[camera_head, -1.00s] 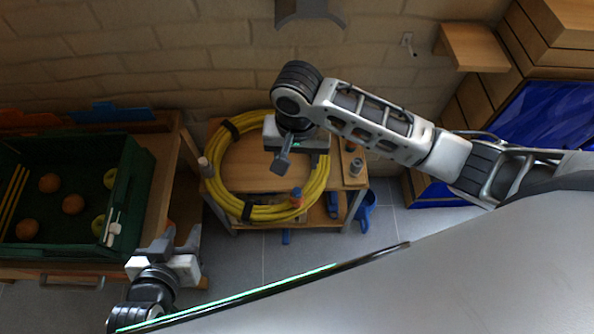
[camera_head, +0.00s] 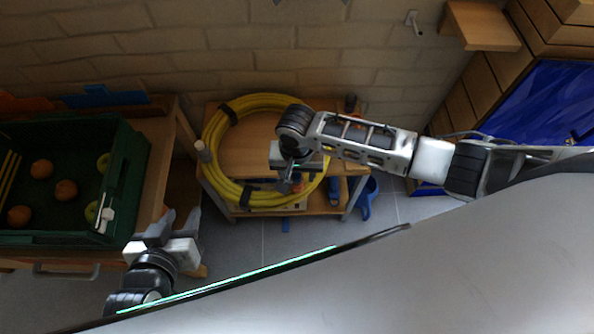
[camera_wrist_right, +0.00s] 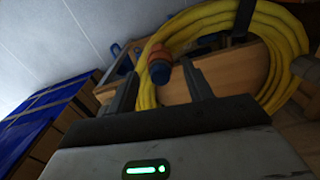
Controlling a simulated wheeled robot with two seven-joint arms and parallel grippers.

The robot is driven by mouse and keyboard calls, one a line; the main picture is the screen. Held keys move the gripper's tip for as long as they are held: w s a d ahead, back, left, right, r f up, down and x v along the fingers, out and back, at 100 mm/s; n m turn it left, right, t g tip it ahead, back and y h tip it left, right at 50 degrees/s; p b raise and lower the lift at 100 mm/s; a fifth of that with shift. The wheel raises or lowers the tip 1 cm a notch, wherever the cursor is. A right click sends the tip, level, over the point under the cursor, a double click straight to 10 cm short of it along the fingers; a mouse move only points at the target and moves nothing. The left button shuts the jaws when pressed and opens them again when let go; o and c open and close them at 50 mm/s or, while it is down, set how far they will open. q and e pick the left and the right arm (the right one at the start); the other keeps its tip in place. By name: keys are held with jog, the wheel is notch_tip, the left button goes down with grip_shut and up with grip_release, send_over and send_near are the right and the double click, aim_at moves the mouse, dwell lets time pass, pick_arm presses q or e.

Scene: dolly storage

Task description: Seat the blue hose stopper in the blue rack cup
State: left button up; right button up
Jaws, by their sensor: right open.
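The blue stopper (camera_wrist_right: 160,73) shows in the right wrist view as a dark blue end below an orange-red collar, beside the yellow hose (camera_wrist_right: 205,20). My right gripper (camera_wrist_right: 159,67) is open, and the stopper appears between its two fingertips; I cannot tell the remaining distance. In the head view my right gripper (camera_head: 288,180) covers the stopper at the front of the coiled hose (camera_head: 236,193). I cannot make out the blue rack cup clearly. My left gripper (camera_head: 179,224) is open and empty, low at the left.
The hose lies on a wooden dolly (camera_head: 245,150). A green crate (camera_head: 125,180) with several fruits stands on a bench at left. A wooden wall shelf (camera_head: 480,25) is at upper right.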

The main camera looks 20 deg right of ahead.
aim_at(297, 175)
grip_shut()
dwell(0.4)
jog(key=shift+r, duration=0.1)
jog(key=shift+r+p, duration=1.35)
jog(key=shift+p, duration=0.7)
jog(key=shift+r, duration=0.1)
jog(key=r+p, duration=0.2)
jog(key=shift+p, duration=0.4)
jog(key=shift+f, duration=0.1)
